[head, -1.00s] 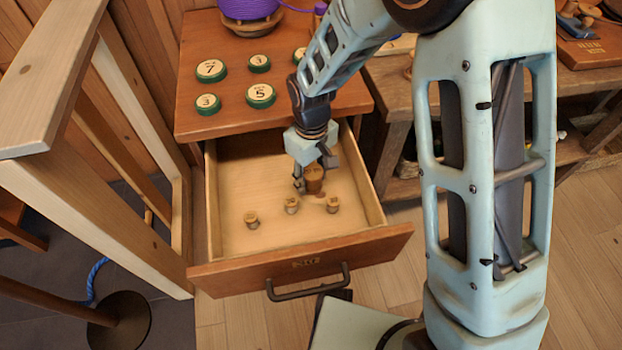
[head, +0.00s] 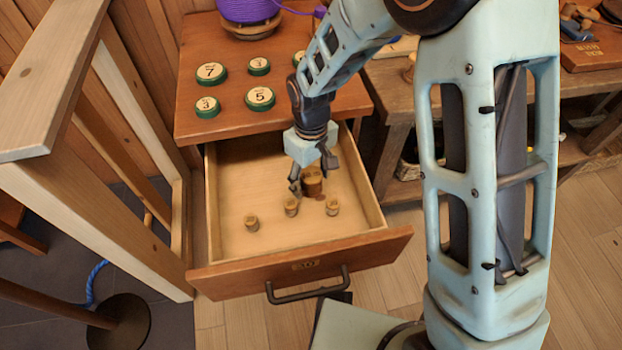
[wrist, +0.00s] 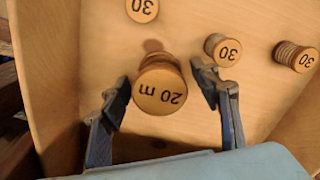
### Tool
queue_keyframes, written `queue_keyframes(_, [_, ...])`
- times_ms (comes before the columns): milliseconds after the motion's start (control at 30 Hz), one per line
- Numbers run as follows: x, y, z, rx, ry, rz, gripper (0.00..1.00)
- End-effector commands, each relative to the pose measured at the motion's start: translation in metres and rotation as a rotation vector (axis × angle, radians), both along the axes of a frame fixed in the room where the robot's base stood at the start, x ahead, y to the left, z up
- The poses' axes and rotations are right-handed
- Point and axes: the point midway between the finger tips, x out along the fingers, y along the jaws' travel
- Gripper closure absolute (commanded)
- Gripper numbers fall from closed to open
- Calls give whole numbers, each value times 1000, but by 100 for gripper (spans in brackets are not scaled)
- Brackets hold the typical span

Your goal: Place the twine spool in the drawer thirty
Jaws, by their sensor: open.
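The twine spool, a brown wooden spool marked "20 m" (wrist: 160,90), stands in the open drawer. It also shows in the head view (head: 313,183), partly behind my gripper. My gripper (head: 309,174) reaches down into the drawer. In the wrist view my gripper (wrist: 163,84) is open, with one finger on each side of the spool and a visible gap on both sides. The drawer (head: 230,262) is pulled out; its small front label is too blurred to read.
Three smaller spools marked "30" stand nearby in the drawer: left (head: 251,223), middle (head: 291,207) and right (head: 332,207). Green-rimmed numbered discs (head: 211,73) and a purple spool (head: 248,10) are on the cabinet top. A wooden frame (head: 60,90) stands left.

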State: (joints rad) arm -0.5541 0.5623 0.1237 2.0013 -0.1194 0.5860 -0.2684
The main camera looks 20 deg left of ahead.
Motion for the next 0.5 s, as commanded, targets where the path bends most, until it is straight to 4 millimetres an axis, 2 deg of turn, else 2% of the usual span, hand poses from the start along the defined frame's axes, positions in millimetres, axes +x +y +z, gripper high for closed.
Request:
queue_keyframes(33, [1, 1, 13, 3, -4, -1, 43])
queue_keyframes(300, [2, 1, 73, 4, -5, -1, 43])
queue_keyframes(500, [1, 0, 102, 2, -3, 0, 43])
